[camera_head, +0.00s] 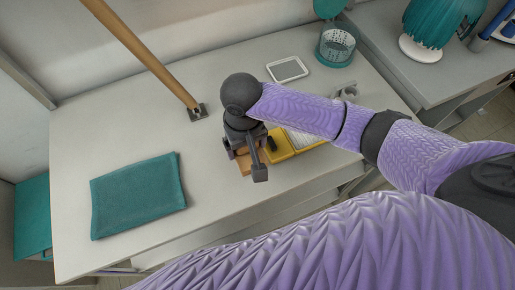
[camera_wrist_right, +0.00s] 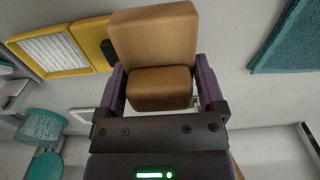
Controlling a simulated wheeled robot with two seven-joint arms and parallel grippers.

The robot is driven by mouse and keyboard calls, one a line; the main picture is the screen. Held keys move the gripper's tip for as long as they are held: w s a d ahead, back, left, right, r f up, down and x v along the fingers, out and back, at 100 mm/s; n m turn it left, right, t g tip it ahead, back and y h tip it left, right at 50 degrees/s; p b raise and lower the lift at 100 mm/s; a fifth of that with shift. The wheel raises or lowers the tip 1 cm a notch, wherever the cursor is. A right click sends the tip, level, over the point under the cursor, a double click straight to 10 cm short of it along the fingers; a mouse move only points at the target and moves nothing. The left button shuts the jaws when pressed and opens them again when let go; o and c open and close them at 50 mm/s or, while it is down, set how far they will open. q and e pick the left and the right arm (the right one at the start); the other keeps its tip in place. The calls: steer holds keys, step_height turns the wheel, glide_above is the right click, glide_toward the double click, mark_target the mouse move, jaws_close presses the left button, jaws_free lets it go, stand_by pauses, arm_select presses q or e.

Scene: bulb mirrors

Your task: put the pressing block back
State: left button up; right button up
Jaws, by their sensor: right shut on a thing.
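The pressing block looks like a brown wooden block with a darker, rounded lower part (camera_wrist_right: 160,88) in the right wrist view. My right gripper (camera_wrist_right: 162,82) is shut on it, with one purple-sided finger on each side. In the head view the right gripper (camera_head: 248,160) points down over the table's front part, and only a bit of the block (camera_head: 243,164) shows behind it. I cannot tell whether the block touches the table. A yellow frame (camera_head: 281,147) with a white gridded panel lies just right of the gripper. My left gripper is not in view.
A folded teal cloth (camera_head: 138,195) lies at the left of the table. A wooden post (camera_head: 150,60) on a dark foot stands behind the gripper. A white-rimmed square (camera_head: 287,69) and a teal basket (camera_head: 336,47) are at the back right. The table's middle left is clear.

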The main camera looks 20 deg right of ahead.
mark_target(247, 160)
step_height(247, 160, down, 6)
steer(key=shift+a+f+b, duration=0.15)
steer(key=shift+f+b, duration=0.05)
steer(key=shift+b, duration=0.9)
steer(key=shift+f, duration=0.35)
steer(key=shift+r, duration=0.15)
steer(key=o, duration=0.9)
step_height(247, 160, up, 12)
steer(key=p, duration=0.5)
steer(key=shift+r, duration=0.1)
